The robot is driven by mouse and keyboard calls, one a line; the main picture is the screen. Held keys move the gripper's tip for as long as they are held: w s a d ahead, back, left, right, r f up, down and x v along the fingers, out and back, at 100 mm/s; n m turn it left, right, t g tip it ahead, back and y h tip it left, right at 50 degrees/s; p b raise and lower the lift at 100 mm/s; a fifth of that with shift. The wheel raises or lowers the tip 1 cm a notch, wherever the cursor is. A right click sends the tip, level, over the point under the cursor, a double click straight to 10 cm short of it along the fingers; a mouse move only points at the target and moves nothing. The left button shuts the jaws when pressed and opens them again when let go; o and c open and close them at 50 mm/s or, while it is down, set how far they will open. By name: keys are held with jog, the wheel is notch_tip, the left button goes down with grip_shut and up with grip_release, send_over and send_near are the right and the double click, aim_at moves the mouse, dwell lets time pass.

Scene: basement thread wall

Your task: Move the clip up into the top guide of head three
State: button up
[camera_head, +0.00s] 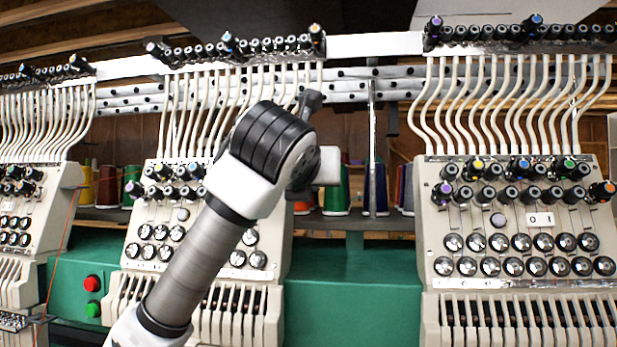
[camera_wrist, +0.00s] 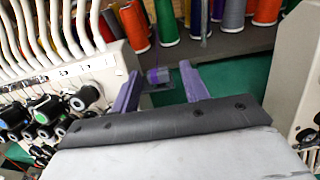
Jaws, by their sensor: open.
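My gripper (camera_wrist: 160,72) shows in the wrist view as two purple fingers spread apart, open. A small purple and grey piece (camera_wrist: 158,77), possibly the clip, sits between the fingers with visible gaps at both sides. In the head view my arm crosses the middle embroidery head (camera_head: 190,230), and the fingers and clip cannot be made out there. Black top guides with knobs stand on the rail above the middle head (camera_head: 265,46) and the right head (camera_head: 525,32). I cannot tell by any number which is head three.
Curved white thread tubes (camera_head: 510,100) run from the rail to each head. Thread cones (camera_head: 336,192) stand on a dark shelf behind. A thin metal post (camera_head: 372,150) stands right of my arm. The green machine body (camera_head: 350,290) is clear between the middle and right heads.

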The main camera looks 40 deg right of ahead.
jog(key=shift+w+a, duration=0.1)
jog(key=shift+w, duration=0.05)
jog(key=b+v, duration=0.4)
jog(key=v, duration=1)
